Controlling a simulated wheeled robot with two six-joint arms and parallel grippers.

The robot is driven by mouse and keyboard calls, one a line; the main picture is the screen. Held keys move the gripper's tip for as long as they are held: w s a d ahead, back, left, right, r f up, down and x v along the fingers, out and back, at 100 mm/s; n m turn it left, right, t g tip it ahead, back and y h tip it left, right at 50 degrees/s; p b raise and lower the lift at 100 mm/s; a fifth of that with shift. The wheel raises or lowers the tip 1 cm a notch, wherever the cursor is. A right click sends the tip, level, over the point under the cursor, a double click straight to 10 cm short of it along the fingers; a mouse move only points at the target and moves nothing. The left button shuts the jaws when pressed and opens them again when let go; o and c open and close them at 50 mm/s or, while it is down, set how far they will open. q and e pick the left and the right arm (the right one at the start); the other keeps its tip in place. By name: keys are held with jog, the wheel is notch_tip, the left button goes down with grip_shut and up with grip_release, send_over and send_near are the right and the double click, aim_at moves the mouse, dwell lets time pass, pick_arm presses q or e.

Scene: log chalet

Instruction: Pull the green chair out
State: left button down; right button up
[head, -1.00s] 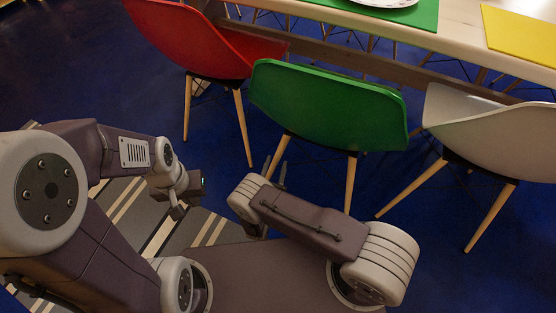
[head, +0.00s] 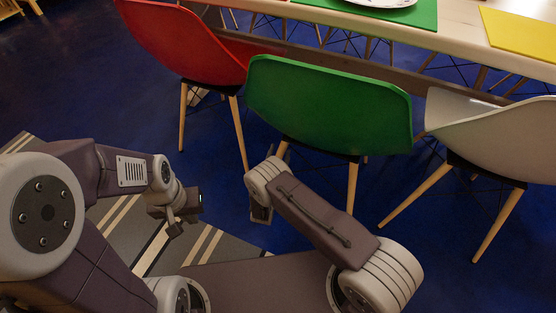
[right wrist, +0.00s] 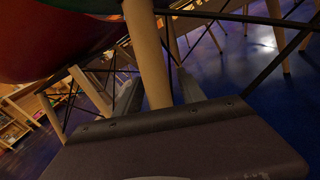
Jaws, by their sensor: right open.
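The green chair (head: 330,105) stands in the middle of the head view, its back toward me, at the table's near side. Its wooden legs reach down to the blue floor. In the right wrist view a wooden leg (right wrist: 147,50) stands between the two fingers of my right gripper (right wrist: 158,90), which is open. I cannot tell whether the fingers touch the leg. My right gripper is mostly hidden behind its own arm in the head view. My left gripper (head: 176,222) hangs over the striped rug, away from the chairs, its jaw opening unclear.
A red chair (head: 185,45) stands close on the left and a white chair (head: 490,135) close on the right. The wooden table (head: 465,40) is behind, with green and yellow placemats. A striped rug (head: 130,225) lies at lower left. Blue floor at left is clear.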

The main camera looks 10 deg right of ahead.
grip_shut()
dwell(1.4)
